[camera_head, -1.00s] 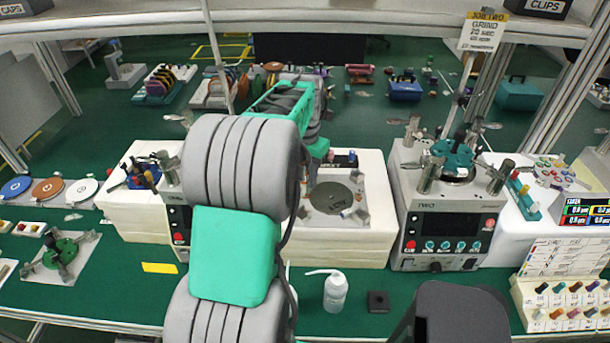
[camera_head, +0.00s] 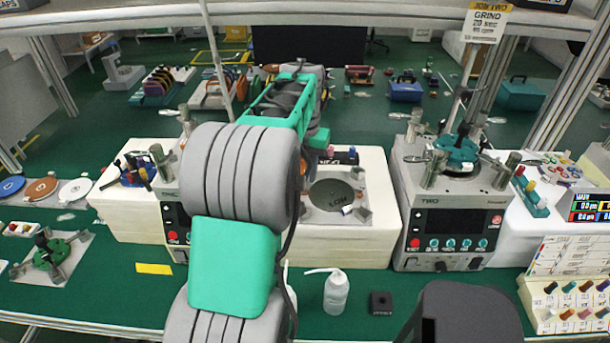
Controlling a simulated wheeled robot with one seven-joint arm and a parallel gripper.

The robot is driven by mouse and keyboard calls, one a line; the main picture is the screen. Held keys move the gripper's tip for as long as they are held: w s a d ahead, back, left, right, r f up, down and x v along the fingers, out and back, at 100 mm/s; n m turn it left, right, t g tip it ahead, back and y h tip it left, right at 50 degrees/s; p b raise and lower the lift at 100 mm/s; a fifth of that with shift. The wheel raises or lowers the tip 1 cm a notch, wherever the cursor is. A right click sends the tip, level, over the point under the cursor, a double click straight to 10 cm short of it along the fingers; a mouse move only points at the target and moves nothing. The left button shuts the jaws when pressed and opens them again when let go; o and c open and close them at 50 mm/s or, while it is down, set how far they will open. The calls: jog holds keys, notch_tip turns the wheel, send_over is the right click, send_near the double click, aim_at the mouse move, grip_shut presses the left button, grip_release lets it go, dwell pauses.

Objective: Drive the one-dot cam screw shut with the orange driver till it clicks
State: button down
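My arm (camera_head: 235,260) rises from the bottom centre and its far teal link (camera_head: 280,100) reaches toward the back of the bench. My gripper is hidden behind the arm's own links. I cannot make out an orange driver for certain; a small orange-brown thing (camera_head: 269,68) shows beside the far end of the arm. The one-dot cam screw cannot be told at this size. A machine marked TWO (camera_head: 450,220) stands right of the arm, with a teal fixture (camera_head: 456,155) on top. A green fixture (camera_head: 55,252) sits on a plate at the left.
A white block (camera_head: 345,240) with a dark round plate (camera_head: 332,193) stands behind the arm. A wash bottle (camera_head: 336,292) and a small black block (camera_head: 381,303) are on the green bench. A rack of coloured pegs (camera_head: 570,310) is at the right. Bare bench lies around the yellow label (camera_head: 154,268).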

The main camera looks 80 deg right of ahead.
aim_at(303, 159)
jog(key=shift+w+f+b, duration=0.15)
jog(key=shift+f+b, duration=0.35)
jog(key=shift+b, duration=2.2)
jog(key=shift+a+n+b, duration=0.3)
jog(key=shift+n+b, duration=0.1)
jog(key=shift+b, duration=2.7)
jog(key=shift+r+n, duration=0.2)
jog(key=shift+n, duration=0.2)
jog(key=n, duration=0.3)
jog(key=shift+s+p, duration=0.2)
jog(key=shift+p, duration=0.1)
jog(key=n, duration=0.4)
jog(key=shift+r+n+p, duration=0.1)
jog(key=shift+n+p, duration=0.2)
jog(key=shift+p, duration=0.05)
jog(key=shift+r, duration=0.1)
jog(key=shift+d+r+p, duration=0.1)
jog(key=shift+r+p, duration=0.45)
jog(key=shift+p, duration=0.05)
jog(key=shift+w+r+p, duration=0.1)
jog(key=shift+r+p, duration=1.65)
jog(key=shift+p, duration=0.05)
